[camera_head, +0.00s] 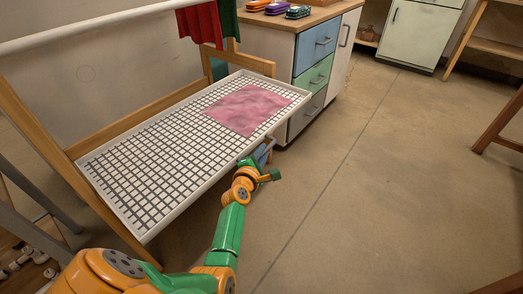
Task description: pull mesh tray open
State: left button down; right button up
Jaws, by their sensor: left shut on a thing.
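The mesh tray (192,200) is a long white-rimmed tray with a dark grid, set in a wooden frame against the wall. A pink cloth (247,109) lies flat on the mesh toward its far right end. My left arm, orange and green, reaches up from the bottom left. My left gripper (266,151) is at the tray's front rim, near its right end, shut on what looks like the tray's handle. The fingertips are small and partly hidden by my wrist. My right gripper is not in view.
A cabinet (316,60) with blue and green drawers stands close behind the tray's right end, with toy cars (277,8) on top. Red and green cloths (203,22) hang above the tray. The concrete floor (390,180) to the right is clear. Wooden legs (500,120) stand at the right edge.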

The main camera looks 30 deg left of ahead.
pick_arm(q)
jog(key=c, duration=0.8)
grip_release()
jog(key=shift+c, duration=0.2)
jog(key=shift+s+d, duration=0.1)
jog(key=shift+s, duration=0.05)
jog(key=p+v, duration=0.2)
jog(key=v, duration=0.4)
jog(key=shift+s+p, duration=0.35)
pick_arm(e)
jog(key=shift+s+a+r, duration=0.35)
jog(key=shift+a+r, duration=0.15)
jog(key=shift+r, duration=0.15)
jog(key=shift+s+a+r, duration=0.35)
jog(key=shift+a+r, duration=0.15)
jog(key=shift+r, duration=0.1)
pick_arm(q)
jog(key=shift+d, duration=0.15)
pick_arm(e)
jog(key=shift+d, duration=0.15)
